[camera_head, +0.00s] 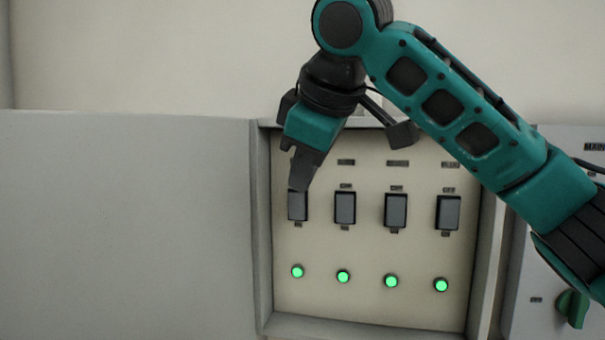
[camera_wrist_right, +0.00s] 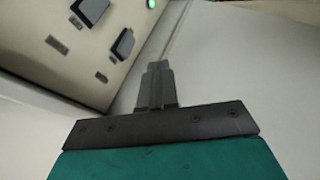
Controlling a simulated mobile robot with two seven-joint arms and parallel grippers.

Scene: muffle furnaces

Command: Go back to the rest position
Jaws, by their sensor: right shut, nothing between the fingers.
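My right gripper (camera_head: 298,186) is shut and empty, pointing down in front of the leftmost switch in the head view. Whether its tip touches that switch (camera_head: 297,208) cannot be told. The right wrist view shows the closed fingers (camera_wrist_right: 156,84) beside the panel, with two dark switches at upper left. My right arm (camera_head: 440,100) comes in from the right and crosses over the top of the panel. My left gripper is not in view.
The recessed switch panel (camera_head: 370,255) holds several dark rocker switches above several lit green lamps (camera_head: 343,276). An open grey door (camera_head: 130,225) fills the left. A second box with a green knob (camera_head: 573,308) stands at the right edge. The wall above is bare.

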